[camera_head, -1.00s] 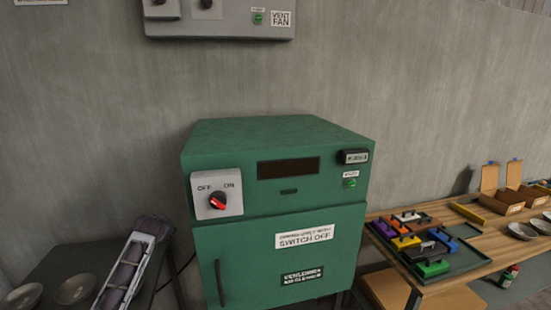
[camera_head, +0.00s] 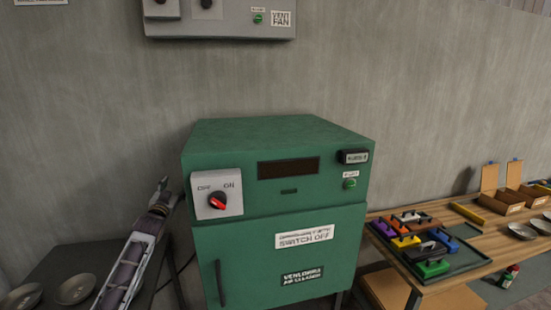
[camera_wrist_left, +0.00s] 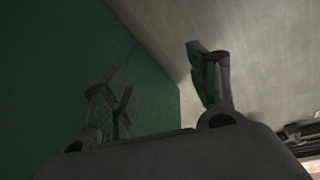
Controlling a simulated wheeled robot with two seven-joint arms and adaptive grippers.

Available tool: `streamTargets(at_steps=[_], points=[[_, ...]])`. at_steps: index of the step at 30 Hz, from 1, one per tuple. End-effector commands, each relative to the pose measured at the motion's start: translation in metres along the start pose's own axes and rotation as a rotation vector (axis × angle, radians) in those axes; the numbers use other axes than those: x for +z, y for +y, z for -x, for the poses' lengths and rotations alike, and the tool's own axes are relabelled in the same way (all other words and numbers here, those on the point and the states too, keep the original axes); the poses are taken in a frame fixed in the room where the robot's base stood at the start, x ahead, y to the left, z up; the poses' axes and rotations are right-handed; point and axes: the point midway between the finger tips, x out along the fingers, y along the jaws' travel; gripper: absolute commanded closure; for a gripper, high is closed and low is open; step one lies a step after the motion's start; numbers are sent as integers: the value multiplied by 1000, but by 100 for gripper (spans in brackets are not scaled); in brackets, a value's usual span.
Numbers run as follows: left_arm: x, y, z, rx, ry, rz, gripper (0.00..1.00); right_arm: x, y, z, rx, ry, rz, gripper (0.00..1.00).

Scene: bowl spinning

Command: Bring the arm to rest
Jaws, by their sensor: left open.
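My left arm comes in at the lower left of the head view, and my left gripper (camera_head: 162,190) points up, just left of the green cabinet. In the left wrist view the two fingers of my left gripper (camera_wrist_left: 165,95) stand apart with nothing between them. The cabinet's green side (camera_wrist_left: 50,60) fills the left of that view, with grey wall (camera_wrist_left: 270,50) to the right. I cannot tell whether the gripper touches the cabinet. My right gripper is not in view.
The green cabinet (camera_head: 275,175) has a red OFF/ON knob (camera_head: 217,201) and a door handle (camera_head: 219,283). Bowls (camera_head: 75,289) sit on a dark table at left. A wooden bench (camera_head: 480,262) at right holds a tray of coloured blocks. A grey panel (camera_head: 220,20) hangs above.

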Motion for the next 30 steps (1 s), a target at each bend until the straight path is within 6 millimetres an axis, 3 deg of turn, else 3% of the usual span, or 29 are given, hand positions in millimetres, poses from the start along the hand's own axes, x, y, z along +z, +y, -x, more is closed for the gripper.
streamTargets(at_steps=[1,8,14,23,30], points=[[18,7,3,8,-26,2,41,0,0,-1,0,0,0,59],[78,32,16,35,-111,9,41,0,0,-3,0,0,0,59],[151,62,38,68,-212,16,41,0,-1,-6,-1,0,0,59],[268,112,94,124,-383,29,41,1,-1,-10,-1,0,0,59],[354,151,153,168,-518,38,41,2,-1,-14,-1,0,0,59]])
